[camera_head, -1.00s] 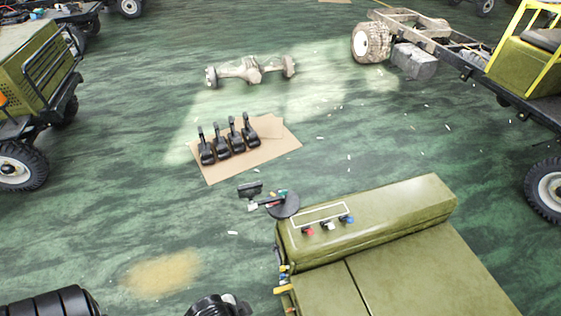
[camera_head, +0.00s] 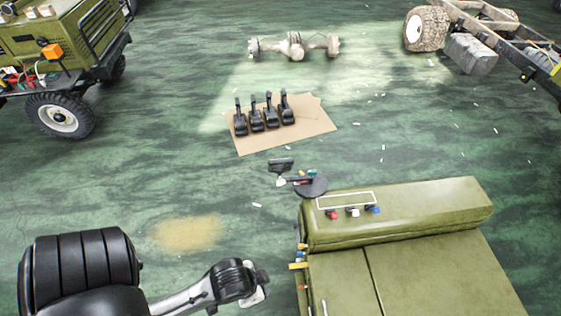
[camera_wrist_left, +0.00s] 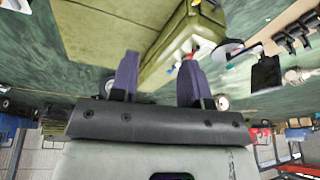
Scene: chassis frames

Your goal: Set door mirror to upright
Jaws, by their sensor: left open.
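A small black rectangular plate (camera_head: 281,164), apparently the door mirror, sits beyond the near left corner of the olive vehicle (camera_head: 405,222). A thin arm runs from it towards a dark round disc (camera_head: 311,184) by that corner. In the left wrist view the black plate (camera_wrist_left: 267,73) shows at the right, beside the disc (camera_wrist_left: 220,49). I cannot tell its exact tilt. My left gripper's fingers (camera_wrist_left: 158,76) are apart with nothing between them. In the head view my left arm reaches in at lower left, well short of the plate; its fingers are not clear there. My right gripper is not in view.
Several black stalked parts (camera_head: 256,120) stand on a cardboard sheet (camera_head: 313,128) behind the plate. An axle (camera_head: 295,46) lies farther back. Another olive vehicle (camera_head: 62,50) stands at left. Floor between my arm and the cardboard is clear.

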